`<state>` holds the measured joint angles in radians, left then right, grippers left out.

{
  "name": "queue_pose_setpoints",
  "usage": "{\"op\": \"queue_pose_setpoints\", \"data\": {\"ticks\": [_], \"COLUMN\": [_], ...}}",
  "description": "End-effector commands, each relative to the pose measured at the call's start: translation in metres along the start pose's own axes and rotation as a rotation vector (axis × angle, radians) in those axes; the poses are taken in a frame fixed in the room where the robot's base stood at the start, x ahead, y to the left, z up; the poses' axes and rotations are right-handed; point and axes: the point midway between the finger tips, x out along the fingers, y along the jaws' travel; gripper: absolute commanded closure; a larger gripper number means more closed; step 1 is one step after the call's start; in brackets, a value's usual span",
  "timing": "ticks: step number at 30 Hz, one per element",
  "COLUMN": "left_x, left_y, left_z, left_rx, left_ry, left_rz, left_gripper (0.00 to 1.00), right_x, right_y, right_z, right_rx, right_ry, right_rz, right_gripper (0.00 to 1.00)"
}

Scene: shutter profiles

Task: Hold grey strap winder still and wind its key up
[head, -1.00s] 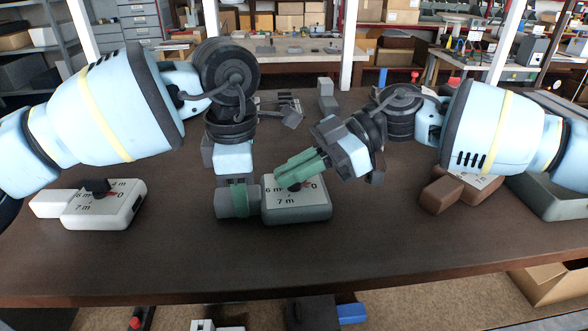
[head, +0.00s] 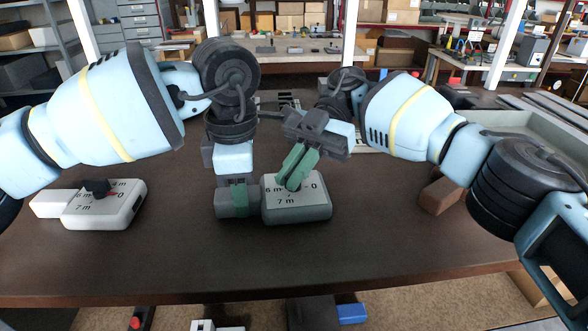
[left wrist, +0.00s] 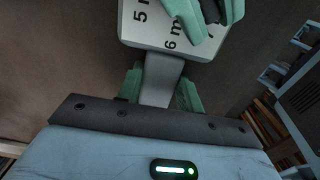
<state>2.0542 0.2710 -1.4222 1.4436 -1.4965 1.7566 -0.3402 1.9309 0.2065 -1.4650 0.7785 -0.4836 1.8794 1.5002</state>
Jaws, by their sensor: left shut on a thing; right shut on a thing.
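The grey strap winder (head: 298,212) lies flat on the dark table, its white dial face up with metre marks. My left gripper (head: 238,198) is shut on the grey block at the winder's left side. In the left wrist view, that block (left wrist: 161,80) sits between the green fingers (left wrist: 160,92). My right gripper (head: 293,184) is over the dial with its green fingers closed on the key, which they hide. Those fingers also show at the top of the left wrist view (left wrist: 205,15).
A white winder (head: 105,208) with a dark key lies at the left. A brown block (head: 438,195) lies at the right, partly behind my right arm. A grey-green tray (head: 540,130) stands at the far right. The table's front strip is clear.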

Motion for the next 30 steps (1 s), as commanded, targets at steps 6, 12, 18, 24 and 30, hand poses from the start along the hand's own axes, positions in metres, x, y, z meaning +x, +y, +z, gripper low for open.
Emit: {"op": "queue_pose_setpoints", "data": {"ticks": [6,12,18,24,30], "left_x": [-0.0003,-0.0003,-0.0003,-0.0003,-0.0003], "left_y": [-0.0011,-0.0012,-0.0011,-0.0010,-0.0007], "left_z": [0.0009,0.0010,0.0010,0.0010,0.0007], "left_rx": [0.005,0.005,0.005,0.005,0.003], "left_ry": [-0.001,-0.001,-0.001,-0.002,-0.001], "left_rz": [-0.002,-0.002,-0.002,-0.001,-0.001], "left_gripper": [0.91,0.91,0.91,0.91,0.91], "right_x": [0.0000,0.0001,0.0000,0.0000,0.0001], "right_y": [0.0005,-0.0002,-0.0004,-0.0004,-0.0005], "right_z": [0.0003,0.0002,0.0003,0.0002,0.0001], "right_rx": [-0.022,-0.030,-0.031,-0.031,-0.031], "right_ry": [-0.001,0.001,0.002,0.002,0.002], "right_rz": [-0.054,-0.075,-0.077,-0.077,-0.077], "right_gripper": [1.00,1.00,1.00,0.87,0.69]}}
